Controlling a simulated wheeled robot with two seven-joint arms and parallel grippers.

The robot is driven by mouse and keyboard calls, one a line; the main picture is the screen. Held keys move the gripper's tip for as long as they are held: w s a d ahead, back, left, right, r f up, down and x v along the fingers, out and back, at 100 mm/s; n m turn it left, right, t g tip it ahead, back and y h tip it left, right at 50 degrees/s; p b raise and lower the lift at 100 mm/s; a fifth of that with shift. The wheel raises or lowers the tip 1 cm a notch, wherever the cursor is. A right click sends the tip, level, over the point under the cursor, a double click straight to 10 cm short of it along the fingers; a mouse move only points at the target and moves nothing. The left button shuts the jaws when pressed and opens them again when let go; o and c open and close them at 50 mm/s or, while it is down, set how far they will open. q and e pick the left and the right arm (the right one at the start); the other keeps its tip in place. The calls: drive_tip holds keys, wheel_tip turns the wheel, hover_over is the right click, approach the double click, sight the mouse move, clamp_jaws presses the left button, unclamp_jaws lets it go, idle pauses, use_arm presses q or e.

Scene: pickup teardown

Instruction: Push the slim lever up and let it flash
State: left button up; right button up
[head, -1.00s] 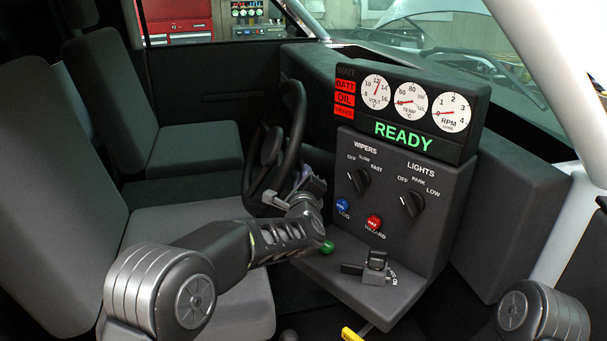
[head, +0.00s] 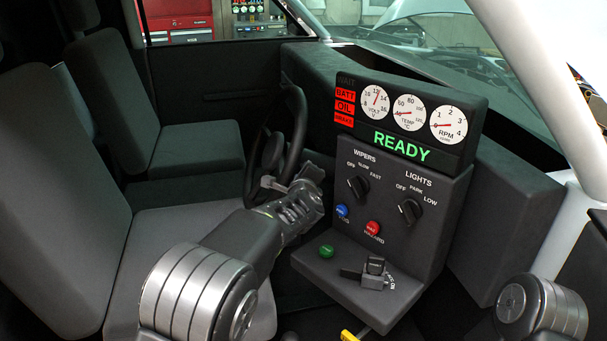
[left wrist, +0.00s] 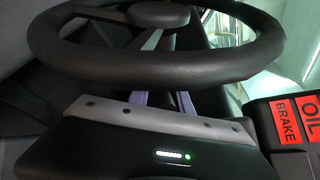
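A slim lever, a thin grey stalk (head: 272,184), shows just left of my left gripper beside the steering column in the head view. Its root is hidden behind the gripper and wrist. My left gripper (head: 310,175) is up against the near side of the steering wheel (head: 298,110). In the left wrist view its two pale purple fingers (left wrist: 165,100) stand apart below the wheel rim (left wrist: 150,62), with nothing visible between them. Whether a finger touches the lever is hidden. My right gripper is out of view.
The dash panel (head: 455,195) right of my left arm has knobs, blue and red buttons. A green button (head: 327,251) and a black switch (head: 375,268) sit on the ledge. READY (head: 402,147) is lit green; BATT, OIL and BRAKE (head: 344,106) are red. Seats fill the left.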

use_arm(q)
drive_tip(key=shift+o, duration=1)
drive_tip(key=shift+r, duration=0.1)
drive_tip(key=v, duration=0.7)
drive_tip(key=shift+s, duration=0.35)
drive_tip(key=shift+d+b, duration=0.15)
drive_tip(key=shift+b, duration=0.15)
idle(0.6)
